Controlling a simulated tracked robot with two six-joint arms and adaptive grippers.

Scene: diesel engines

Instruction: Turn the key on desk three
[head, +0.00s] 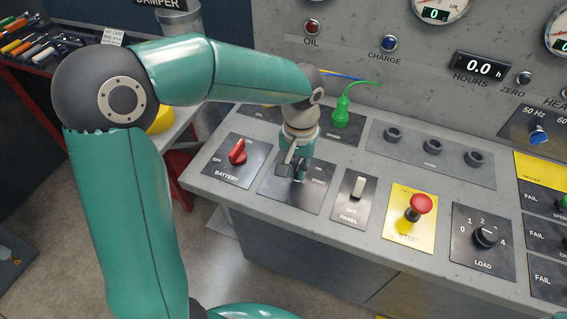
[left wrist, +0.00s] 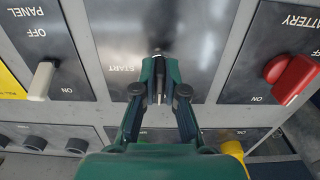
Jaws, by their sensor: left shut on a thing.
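The key switch plate (head: 283,203), a dark panel marked START and ON, sits on the sloped desk between the BATTERY and PANEL plates. It also shows in the left wrist view (left wrist: 112,40), upside down. My left gripper (head: 300,176) reaches down over this plate. In the left wrist view its fingers (left wrist: 160,72) are shut on the key (left wrist: 159,84), a slim piece between the fingertips. The fingers hide most of the key, so its exact angle is hard to tell. My right gripper is in neither view.
A red BATTERY switch (head: 238,152) stands left of the plate. A green plug (head: 342,110) with a cable stands behind.

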